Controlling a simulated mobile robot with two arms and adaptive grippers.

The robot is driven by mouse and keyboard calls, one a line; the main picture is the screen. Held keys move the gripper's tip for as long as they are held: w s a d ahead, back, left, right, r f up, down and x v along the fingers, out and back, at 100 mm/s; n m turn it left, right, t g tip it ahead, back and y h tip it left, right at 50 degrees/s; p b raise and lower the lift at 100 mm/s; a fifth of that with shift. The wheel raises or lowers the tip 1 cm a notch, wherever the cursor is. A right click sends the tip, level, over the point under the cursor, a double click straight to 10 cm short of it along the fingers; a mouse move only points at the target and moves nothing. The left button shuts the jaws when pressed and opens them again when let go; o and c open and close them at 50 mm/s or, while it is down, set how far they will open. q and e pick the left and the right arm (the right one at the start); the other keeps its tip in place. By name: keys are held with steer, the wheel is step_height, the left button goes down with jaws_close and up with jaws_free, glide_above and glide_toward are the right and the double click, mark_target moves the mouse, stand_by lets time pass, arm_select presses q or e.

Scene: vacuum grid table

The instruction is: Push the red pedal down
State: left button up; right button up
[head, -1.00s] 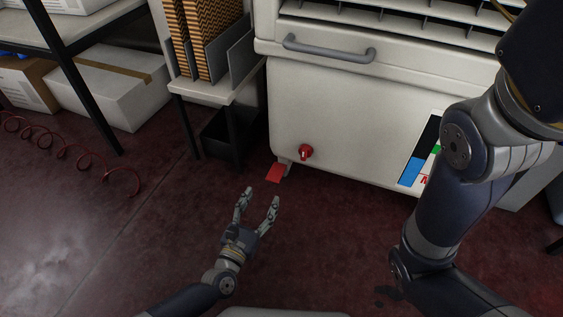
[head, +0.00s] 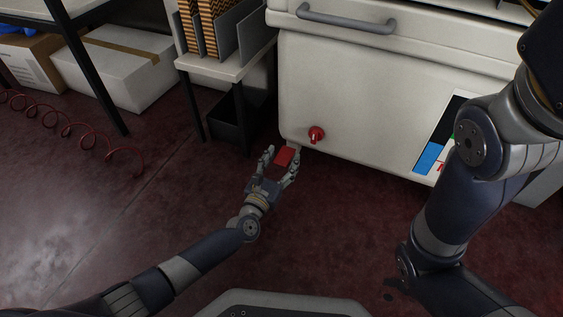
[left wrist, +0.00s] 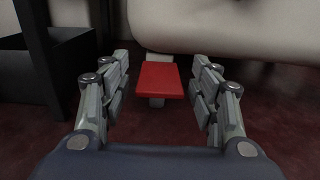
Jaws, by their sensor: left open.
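The red pedal (head: 285,157) is a small flat plate low at the front left corner of the white cabinet. In the left wrist view the pedal (left wrist: 160,80) is centred between the fingers, on a pale stem above the floor. My left gripper (head: 280,158) is open, with one finger to each side of the pedal in the head view. In the left wrist view the fingers of the gripper (left wrist: 162,88) stand apart with gaps to the pedal. I cannot tell whether anything touches it. My right gripper is out of view; only its arm shows at the right.
The white cabinet (head: 370,95) has a grey handle (head: 345,18) and a red knob (head: 317,134) above the pedal. A small side table (head: 225,65) and a black bin (head: 236,122) stand left of it. A red coiled hose (head: 75,130) lies on the open floor at left.

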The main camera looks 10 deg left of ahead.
arm_select(q)
steer(key=shift+c, duration=0.3)
jaws_close()
steer(key=shift+w+a+f+t, duration=0.1)
steer(key=shift+a+f+t, duration=0.05)
steer(key=shift+f+t, duration=0.15)
steer(key=shift+f, duration=0.1)
steer(key=shift+t, duration=0.3)
steer(key=shift+o, duration=0.3)
jaws_free()
